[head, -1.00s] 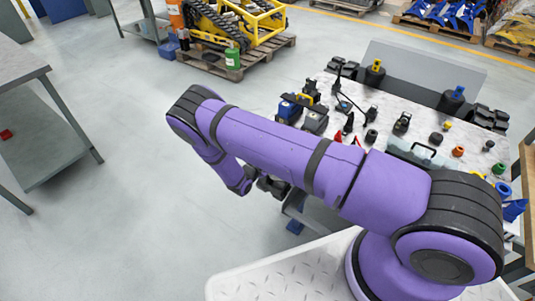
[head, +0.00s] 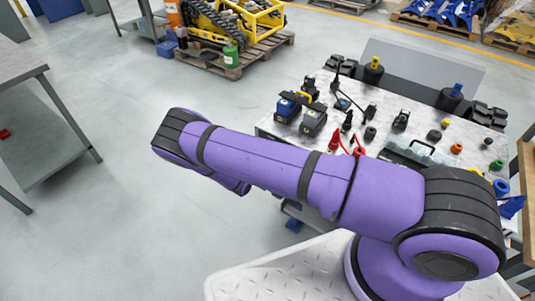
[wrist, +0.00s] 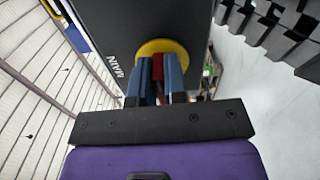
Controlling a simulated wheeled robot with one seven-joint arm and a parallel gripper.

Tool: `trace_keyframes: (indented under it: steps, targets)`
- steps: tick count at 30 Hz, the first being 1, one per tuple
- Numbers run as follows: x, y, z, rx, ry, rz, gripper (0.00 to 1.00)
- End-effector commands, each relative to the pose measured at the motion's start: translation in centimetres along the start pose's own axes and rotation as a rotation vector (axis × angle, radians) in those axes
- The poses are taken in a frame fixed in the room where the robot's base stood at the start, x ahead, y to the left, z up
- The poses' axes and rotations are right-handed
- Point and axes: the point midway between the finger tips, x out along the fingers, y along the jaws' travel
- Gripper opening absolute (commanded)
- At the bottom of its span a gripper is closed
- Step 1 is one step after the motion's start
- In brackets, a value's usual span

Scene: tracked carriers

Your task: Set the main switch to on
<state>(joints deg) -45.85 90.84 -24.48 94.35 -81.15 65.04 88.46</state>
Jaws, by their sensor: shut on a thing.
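In the wrist view, the main switch is a dark box (wrist: 122,30) lettered MAIN, with a round yellow plate (wrist: 181,49) and a red handle (wrist: 158,66) in the middle of it. My gripper (wrist: 159,75) has its two blue-grey fingers on either side of the red handle, shut on it. The handle runs along the picture's up-down direction between the fingers. No on or off mark is readable. In the head view, my purple arm reaches left, and the gripper and switch are hidden.
In the head view, a workbench (head: 275,124) at the right holds battery packs (head: 313,122), a clear case (head: 405,150) and several small parts. A grey shelf table (head: 50,150) stands at the left. The floor between is clear. Black blocks (wrist: 270,25) show at the upper right of the wrist view.

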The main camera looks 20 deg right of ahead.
Motion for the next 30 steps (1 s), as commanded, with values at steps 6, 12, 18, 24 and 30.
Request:
trace_keyframes:
  steps: [6, 12, 18, 24, 30]
  targets:
    - [-0.09, -0.14, -0.01, 0.040, 0.001, -0.002, 0.00]
    - [-0.10, -0.16, 0.00, 0.047, 0.001, -0.002, 0.00]
    - [-0.10, -0.17, 0.01, 0.046, 0.001, -0.003, 0.00]
    - [-0.07, -0.13, 0.01, 0.046, 0.001, -0.002, 0.38]
    - [-0.07, -0.10, 0.00, 0.046, 0.000, -0.001, 0.38]
